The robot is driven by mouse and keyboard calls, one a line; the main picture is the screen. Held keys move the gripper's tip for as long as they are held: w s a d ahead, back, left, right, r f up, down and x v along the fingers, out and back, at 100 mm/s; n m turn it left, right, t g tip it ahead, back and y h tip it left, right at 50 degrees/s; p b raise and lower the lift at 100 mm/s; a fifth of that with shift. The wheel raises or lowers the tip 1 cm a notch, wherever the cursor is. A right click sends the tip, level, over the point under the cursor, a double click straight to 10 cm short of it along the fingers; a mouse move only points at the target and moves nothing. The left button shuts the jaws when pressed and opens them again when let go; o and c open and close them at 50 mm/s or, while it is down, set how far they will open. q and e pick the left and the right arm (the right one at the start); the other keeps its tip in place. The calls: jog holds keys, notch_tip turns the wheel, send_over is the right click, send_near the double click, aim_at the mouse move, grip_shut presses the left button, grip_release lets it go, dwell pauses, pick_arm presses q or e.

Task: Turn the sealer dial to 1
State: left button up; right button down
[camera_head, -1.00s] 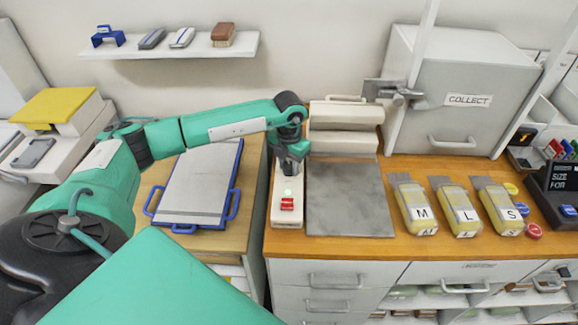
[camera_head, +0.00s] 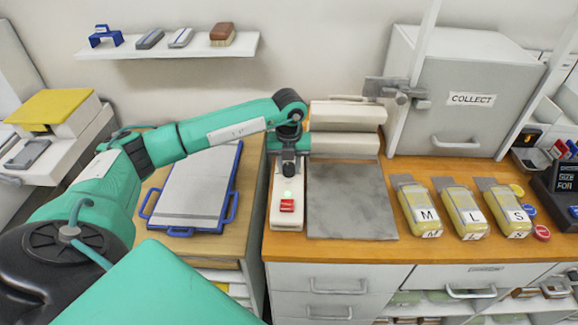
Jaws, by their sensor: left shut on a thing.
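The sealer (camera_head: 344,116) stands at the back left of the wooden counter, with a pale bar assembly and a narrow white control panel (camera_head: 287,219) running forward. On the panel a green light (camera_head: 287,195) glows and a red switch (camera_head: 287,206) sits in front of it. My left gripper (camera_head: 289,171) points down at the panel, behind the green light. It is shut on the sealer dial, which the gripper hides. I cannot read the dial's setting. My right gripper is not in view.
A grey plate (camera_head: 349,200) lies right of the panel. Several yellow packs (camera_head: 420,207) marked M, L and S lie further right. A grey COLLECT cabinet (camera_head: 455,95) stands behind. A blue-handled board (camera_head: 195,187) lies on the lower left surface.

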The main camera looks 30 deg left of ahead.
aim_at(289, 165)
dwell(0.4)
pick_arm(q)
jog(key=o, duration=1)
jog(key=shift+c, duration=0.2)
notch_tip(289, 165, up, 14)
jog(key=b, duration=0.3)
jog(key=shift+f, duration=0.1)
